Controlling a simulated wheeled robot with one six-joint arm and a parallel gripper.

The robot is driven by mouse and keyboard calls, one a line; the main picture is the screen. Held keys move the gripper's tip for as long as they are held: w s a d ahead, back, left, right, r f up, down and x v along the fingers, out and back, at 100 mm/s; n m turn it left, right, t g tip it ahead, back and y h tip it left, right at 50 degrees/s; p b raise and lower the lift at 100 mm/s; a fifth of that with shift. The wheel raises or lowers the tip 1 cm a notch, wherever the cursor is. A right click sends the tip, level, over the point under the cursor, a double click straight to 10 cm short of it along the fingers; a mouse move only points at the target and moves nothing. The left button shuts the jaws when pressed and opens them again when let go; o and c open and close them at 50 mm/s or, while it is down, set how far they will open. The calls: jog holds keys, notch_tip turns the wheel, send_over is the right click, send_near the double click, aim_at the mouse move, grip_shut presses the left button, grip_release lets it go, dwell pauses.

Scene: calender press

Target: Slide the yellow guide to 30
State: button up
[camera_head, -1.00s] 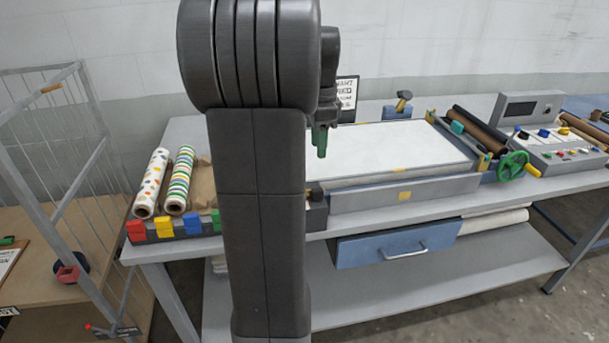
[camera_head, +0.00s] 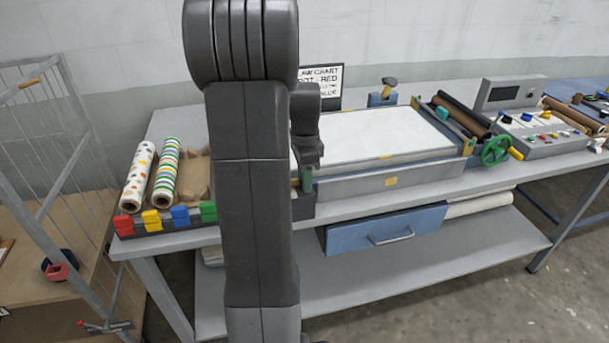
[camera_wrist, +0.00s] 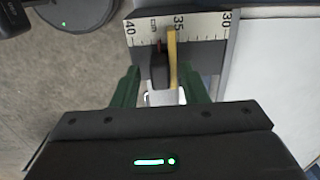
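In the wrist view the yellow guide (camera_wrist: 172,58) is a thin upright strip crossing a white ruler scale (camera_wrist: 203,27) marked 40, 35 and 30 from left to right. It stands very near the 35 mark, slightly on the 40 side. A dark block (camera_wrist: 158,70) is just left of the strip. My gripper (camera_wrist: 160,76) is open, its green fingers apart on either side of the block and strip, with gaps visible. In the head view my gripper (camera_head: 305,180) is at the left end of the press; my arm hides the guide there.
The white press bed (camera_head: 380,137) lies right of my gripper, with a green handwheel (camera_head: 496,150) at its far end. Patterned rolls (camera_head: 165,172) and coloured blocks (camera_head: 180,215) are to the left. A wire cage (camera_head: 60,170) stands farther left. A blue drawer (camera_head: 385,229) is below.

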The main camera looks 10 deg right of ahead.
grip_shut()
jog(key=w+p, duration=0.2)
jog(key=w, duration=0.5)
jog(key=shift+w+a, duration=0.15)
jog(key=shift+w, duration=0.2)
grip_release()
notch_tip(320, 180, up, 14)
jog(key=shift+b, duration=0.4)
